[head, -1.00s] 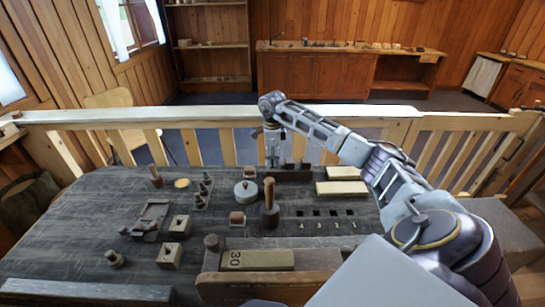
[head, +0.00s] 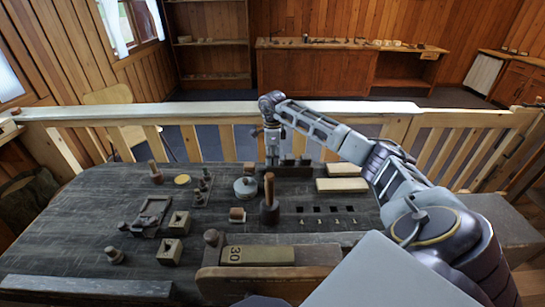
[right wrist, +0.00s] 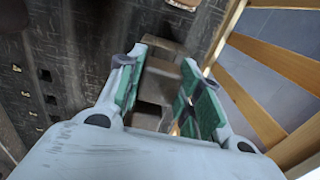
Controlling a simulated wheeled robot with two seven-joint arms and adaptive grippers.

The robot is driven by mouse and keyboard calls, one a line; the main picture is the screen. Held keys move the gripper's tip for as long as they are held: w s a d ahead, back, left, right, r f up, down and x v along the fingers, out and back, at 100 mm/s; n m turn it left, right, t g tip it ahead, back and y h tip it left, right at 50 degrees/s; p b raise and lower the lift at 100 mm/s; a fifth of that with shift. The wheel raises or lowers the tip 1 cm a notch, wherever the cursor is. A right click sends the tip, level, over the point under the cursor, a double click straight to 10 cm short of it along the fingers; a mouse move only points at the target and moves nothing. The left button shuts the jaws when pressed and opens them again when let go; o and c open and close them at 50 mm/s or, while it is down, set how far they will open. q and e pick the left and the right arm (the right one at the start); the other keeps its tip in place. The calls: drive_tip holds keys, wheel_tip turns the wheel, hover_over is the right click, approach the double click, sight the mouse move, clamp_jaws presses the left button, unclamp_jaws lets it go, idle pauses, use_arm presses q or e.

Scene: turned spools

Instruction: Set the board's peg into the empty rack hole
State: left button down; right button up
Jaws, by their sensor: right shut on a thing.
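My right gripper (head: 272,160) is at the back of the table, pointing down, just left of a low dark rack-like strip (head: 294,171) with small upright blocks. In the right wrist view its green-padded fingers (right wrist: 160,95) are closed around a brown piece (right wrist: 154,88), which I take for the peg. Its lower end is hidden. A row of several dark square holes (head: 319,209) with numbers beside them lies in the table's right half. The holes also show at the left of the right wrist view (right wrist: 45,75). My left gripper is out of view.
A mallet-like tool (head: 269,202) stands upright mid-table. Two pale blocks (head: 342,185) lie right of the strip. A grey round pot (head: 246,188) and several wooden blocks (head: 171,251) stand to the left. A wooden railing (head: 210,112) runs behind the table.

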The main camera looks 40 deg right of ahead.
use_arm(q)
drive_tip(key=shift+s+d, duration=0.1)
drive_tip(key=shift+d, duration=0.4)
use_arm(e)
drive_tip(key=shift+f, duration=0.15)
